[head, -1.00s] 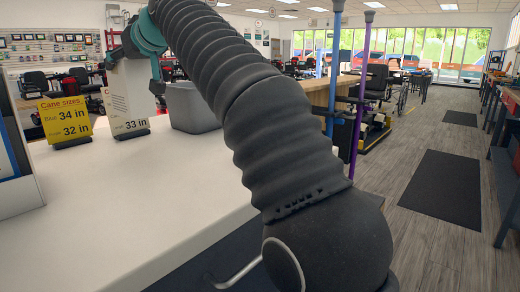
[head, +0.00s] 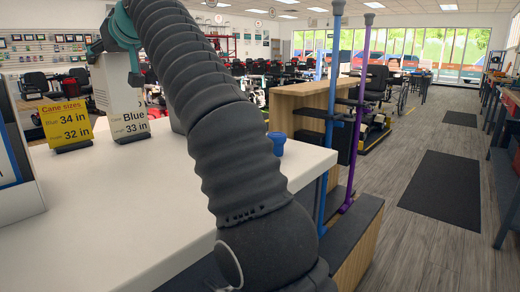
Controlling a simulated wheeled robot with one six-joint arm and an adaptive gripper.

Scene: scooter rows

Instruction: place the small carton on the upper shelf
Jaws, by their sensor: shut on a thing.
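My gripper (head: 115,62) is at the upper left of the head view, above the white counter (head: 110,200). I cannot pick out the upper shelf with certainty.
A yellow cane-size sign (head: 65,124) and the white sign (head: 132,128) stand on the counter. A blue cup-like piece (head: 277,143) is near its right edge. Blue (head: 329,130) and purple (head: 358,120) canes stand beyond. The aisle at right has open floor (head: 405,230).

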